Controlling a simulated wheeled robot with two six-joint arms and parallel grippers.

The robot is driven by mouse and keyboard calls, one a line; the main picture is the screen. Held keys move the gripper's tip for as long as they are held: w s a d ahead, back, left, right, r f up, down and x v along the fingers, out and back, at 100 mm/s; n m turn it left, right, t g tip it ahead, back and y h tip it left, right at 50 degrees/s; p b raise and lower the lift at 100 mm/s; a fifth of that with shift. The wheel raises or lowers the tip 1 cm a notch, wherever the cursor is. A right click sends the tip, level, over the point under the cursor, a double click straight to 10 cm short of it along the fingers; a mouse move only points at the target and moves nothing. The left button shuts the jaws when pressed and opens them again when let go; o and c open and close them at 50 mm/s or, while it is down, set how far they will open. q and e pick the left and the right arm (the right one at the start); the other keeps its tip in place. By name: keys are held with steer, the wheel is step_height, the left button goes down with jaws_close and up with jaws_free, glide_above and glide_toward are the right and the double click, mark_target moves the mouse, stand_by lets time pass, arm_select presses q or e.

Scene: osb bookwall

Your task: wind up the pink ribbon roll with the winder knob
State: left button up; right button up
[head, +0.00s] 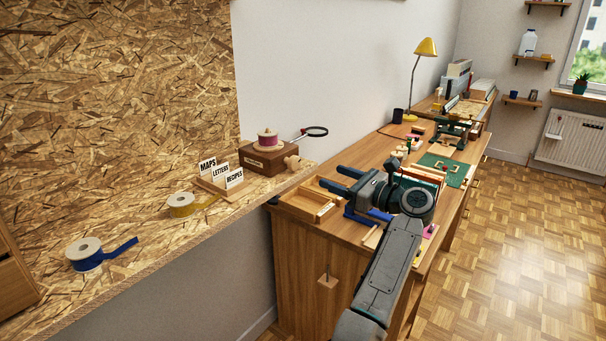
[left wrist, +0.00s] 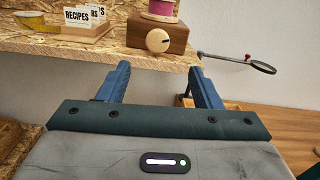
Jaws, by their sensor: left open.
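The pink ribbon roll (head: 268,138) sits on top of a dark wooden winder box (head: 262,160) near the right end of the OSB shelf. The pale winder knob (head: 293,162) sticks out of the box's front. My left gripper (head: 331,178) is open and empty, fingers pointing at the box. The knob shows beyond the gap between its fingers, apart from them. My right gripper is not in view.
A magnifier (head: 316,131) juts out right of the box. A card holder (head: 220,188), yellow roll (head: 182,204) and blue roll (head: 86,252) stand left on the shelf. Below my gripper, the desk holds a wooden tray (head: 300,206) and a green mat (head: 448,168).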

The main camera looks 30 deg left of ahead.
mark_target(296, 163)
arm_select(q)
steer(key=shift+n, duration=0.3)
steer(key=a+p, duration=0.1)
steer(key=a, duration=0.2)
steer(key=a+p, duration=0.1)
steer(key=a, duration=0.2)
steer(key=w+a+p, duration=0.1)
steer(key=a, duration=0.2)
steer(key=shift+a+r, duration=0.3)
steer(key=shift+a, duration=0.05)
steer(key=shift+w+a+f+p, duration=0.15)
steer(key=shift+a+p, duration=0.15)
steer(key=shift+a, duration=0.3)
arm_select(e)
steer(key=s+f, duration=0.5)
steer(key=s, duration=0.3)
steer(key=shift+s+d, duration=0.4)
arm_select(q)
steer(key=c, duration=1)
